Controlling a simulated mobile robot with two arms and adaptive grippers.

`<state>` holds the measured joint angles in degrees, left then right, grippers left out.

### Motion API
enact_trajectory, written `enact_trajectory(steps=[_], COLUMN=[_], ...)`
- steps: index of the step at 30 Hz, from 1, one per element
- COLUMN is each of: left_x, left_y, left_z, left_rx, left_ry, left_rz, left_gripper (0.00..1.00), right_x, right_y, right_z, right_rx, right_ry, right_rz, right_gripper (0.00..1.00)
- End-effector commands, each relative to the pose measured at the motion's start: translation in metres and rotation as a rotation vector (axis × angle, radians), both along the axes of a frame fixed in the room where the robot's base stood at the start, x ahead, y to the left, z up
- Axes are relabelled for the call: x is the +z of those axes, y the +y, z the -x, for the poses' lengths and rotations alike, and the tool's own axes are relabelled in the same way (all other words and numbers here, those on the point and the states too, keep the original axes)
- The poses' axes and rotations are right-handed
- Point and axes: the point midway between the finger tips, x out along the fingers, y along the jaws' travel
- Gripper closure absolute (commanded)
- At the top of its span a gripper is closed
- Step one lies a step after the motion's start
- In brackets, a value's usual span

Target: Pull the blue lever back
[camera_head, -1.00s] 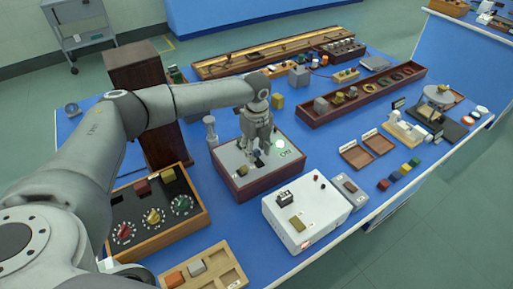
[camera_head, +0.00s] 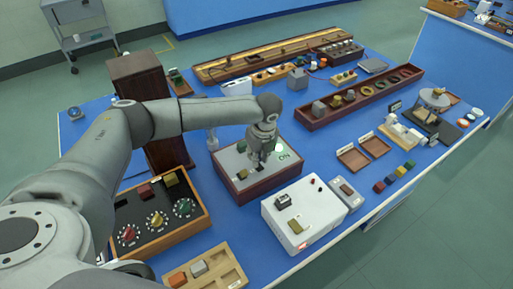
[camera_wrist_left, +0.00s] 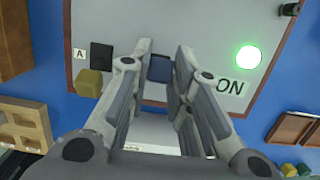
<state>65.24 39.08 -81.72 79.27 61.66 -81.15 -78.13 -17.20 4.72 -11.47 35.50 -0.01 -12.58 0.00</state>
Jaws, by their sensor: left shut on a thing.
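The blue lever (camera_wrist_left: 160,68) stands on the grey panel of a dark red box (camera_head: 235,190). My left gripper (camera_head: 262,160) reaches down over this panel. In the left wrist view its fingers (camera_wrist_left: 160,72) are shut on the blue lever, one on each side. In the head view the fingers mostly hide the lever. A round green light (camera_wrist_left: 248,57) glows on the panel, with "ON" lettering beside the right finger. My right gripper is not in view.
A white instrument box (camera_head: 318,205) stands in front, a dial box (camera_head: 205,215) at left, and a dark wooden block (camera_head: 135,75) behind the arm.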

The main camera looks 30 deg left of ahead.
Motion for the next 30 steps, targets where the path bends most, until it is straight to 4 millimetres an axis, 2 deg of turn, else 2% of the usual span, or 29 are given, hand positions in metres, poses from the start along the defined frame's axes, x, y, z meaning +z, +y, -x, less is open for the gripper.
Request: enact_trajectory(steps=[1,3,12,21,30], left_x=[0.007,0.007,0.001,-0.006,-0.009], left_y=[-0.004,-0.008,-0.022,-0.031,-0.034], left_z=[0.003,0.005,0.013,0.018,0.020], left_rx=[-0.005,-0.007,-0.004,-0.003,-0.001], left_ry=[-0.016,-0.046,-0.179,-0.282,-0.329], left_rz=[-0.033,-0.083,-0.308,-0.480,-0.560], left_gripper=[1.00,1.00,1.00,1.00,1.00], right_x=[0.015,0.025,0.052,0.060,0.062], right_y=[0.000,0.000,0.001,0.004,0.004], right_z=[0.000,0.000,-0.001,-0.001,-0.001], right_rx=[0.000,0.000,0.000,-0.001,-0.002], right_ry=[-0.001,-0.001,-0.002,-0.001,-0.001], right_rz=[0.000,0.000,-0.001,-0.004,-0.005], right_gripper=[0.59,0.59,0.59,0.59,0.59])
